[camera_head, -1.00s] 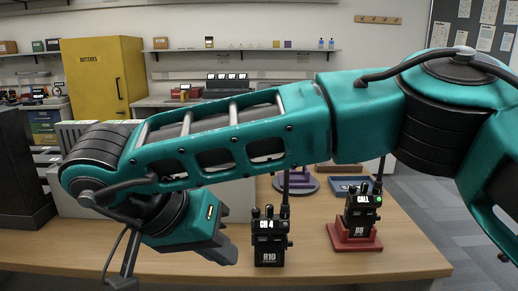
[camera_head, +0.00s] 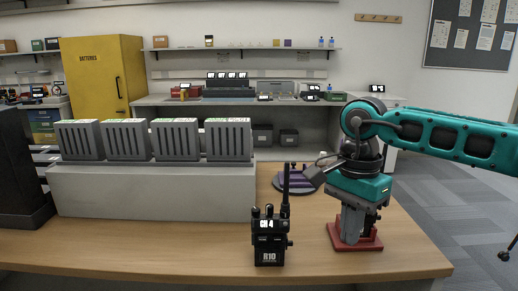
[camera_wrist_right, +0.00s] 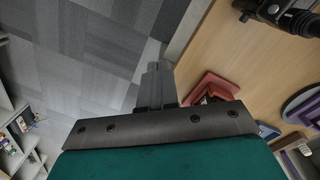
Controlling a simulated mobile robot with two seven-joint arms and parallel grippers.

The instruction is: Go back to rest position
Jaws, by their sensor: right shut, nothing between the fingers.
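My right gripper (camera_head: 350,235) is shut and empty and points down at the right side of the table in the head view. Its closed fingers (camera_wrist_right: 153,75) also show in the wrist view. The fingers appear in front of the red stand (camera_head: 372,244); I cannot tell how far above or before it they are. The radio seen earlier on that stand is hidden in the head view. The red stand also shows in the wrist view (camera_wrist_right: 212,86), right of the fingers. My left gripper is not in view.
The wooden table (camera_head: 180,250) has bare room at its front left. A grey block (camera_head: 150,190) bearing several grey slotted units (camera_head: 178,140) stands behind. A round purple-topped stand (camera_head: 300,180) lies near my right wrist. Grey floor (camera_head: 440,220) lies right of the table.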

